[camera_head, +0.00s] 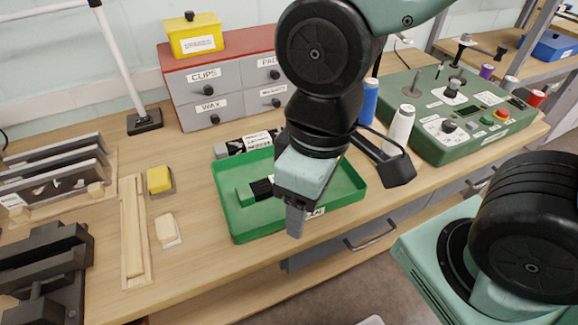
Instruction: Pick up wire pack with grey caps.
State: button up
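A dark pack with a white label and a grey end (248,143) lies on the bench just behind the green tray (228,222); it looks like the wire pack with grey caps. Its right part is close to my arm and partly hidden. A second pack with a green end and a black middle (259,189) lies inside the tray. My gripper (296,222) points down over the right front part of the tray, in front of both packs. Its fingers overlap in this view, so its opening cannot be told. No pack shows at its fingertips.
A grey drawer cabinet (206,76) stands behind. Blue and white spools (400,128) and a green control box (452,118) are at right. A yellow block (159,179), a pale block (167,229) and a wooden rail (133,232) lie at left.

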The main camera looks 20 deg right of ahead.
aim_at(247, 143)
jog(key=u, duration=1.8)
jog(key=z, duration=1.7)
jog(key=i+j+u, duration=0.25)
jog(key=j, duration=0.3)
jog(key=i+j+u, duration=0.25)
jog(key=i+j, duration=0.25)
